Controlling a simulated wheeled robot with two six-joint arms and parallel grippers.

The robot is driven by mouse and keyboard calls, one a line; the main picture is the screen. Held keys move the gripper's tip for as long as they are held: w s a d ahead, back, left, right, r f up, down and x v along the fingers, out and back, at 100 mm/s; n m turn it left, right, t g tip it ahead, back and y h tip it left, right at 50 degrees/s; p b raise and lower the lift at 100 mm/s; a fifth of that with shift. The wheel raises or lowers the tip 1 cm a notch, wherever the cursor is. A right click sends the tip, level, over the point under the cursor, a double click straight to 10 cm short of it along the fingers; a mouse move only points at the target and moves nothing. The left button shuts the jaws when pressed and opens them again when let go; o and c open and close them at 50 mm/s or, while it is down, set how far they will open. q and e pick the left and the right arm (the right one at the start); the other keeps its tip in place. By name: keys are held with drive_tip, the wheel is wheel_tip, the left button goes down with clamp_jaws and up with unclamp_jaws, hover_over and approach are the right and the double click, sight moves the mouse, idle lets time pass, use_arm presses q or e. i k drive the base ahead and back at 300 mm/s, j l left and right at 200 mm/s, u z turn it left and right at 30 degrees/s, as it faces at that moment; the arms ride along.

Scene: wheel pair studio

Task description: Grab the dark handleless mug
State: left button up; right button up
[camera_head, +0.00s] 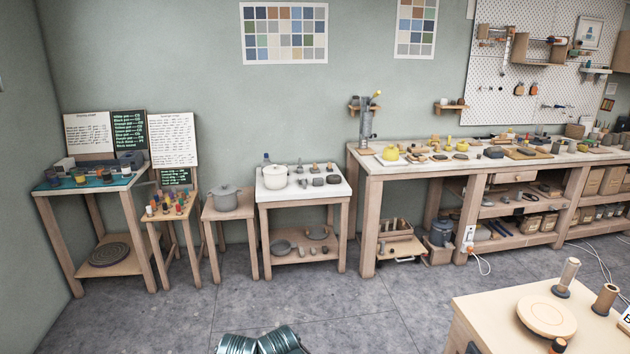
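I cannot pick out the dark handleless mug with certainty. Small dark grey vessels (318,182) stand at the front of the white-topped table (272,196), too small to tell their shape. Small cups (107,175) of several colours stand on the blue-topped table (72,184) at the far left. On the near table at the lower right, a brown cylinder (605,298) with a dark base stands beside a taller pale cylinder (568,276).
A long workbench (372,168) with yellow pots (391,153) runs along the right wall side. A round wooden disc (547,315) lies on the near table (482,312). The grey floor (330,300) between is clear.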

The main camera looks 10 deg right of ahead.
sight(555, 148)
drive_tip(key=i+z, duration=0.1)
drive_tip(key=i, duration=0.85)
drive_tip(key=i+j, duration=0.2)
drive_tip(key=i, duration=0.7)
drive_tip(key=i+l+z, duration=0.2)
drive_tip(key=i+z, duration=0.25)
drive_tip(key=i, duration=0.15)
drive_tip(key=i+z, duration=0.45)
drive_tip(key=i, duration=0.2)
drive_tip(key=i+j+z, duration=0.45)
drive_tip(key=i, duration=0.15)
drive_tip(key=i+l+z, duration=0.2)
drive_tip(key=i+z, duration=0.2)
drive_tip(key=i+l+z, duration=0.1)
drive_tip(key=i+z, duration=0.65)
drive_tip(key=i+j+z, duration=0.15)
drive_tip(key=i+z, duration=0.2)
drive_tip(key=i+l+z, duration=0.1)
drive_tip(key=i, duration=1.05)
drive_tip(key=i+l+u, duration=0.15)
drive_tip(key=i+u, duration=0.3)
drive_tip(key=i+l+u, duration=0.45)
drive_tip(key=i, duration=0.15)
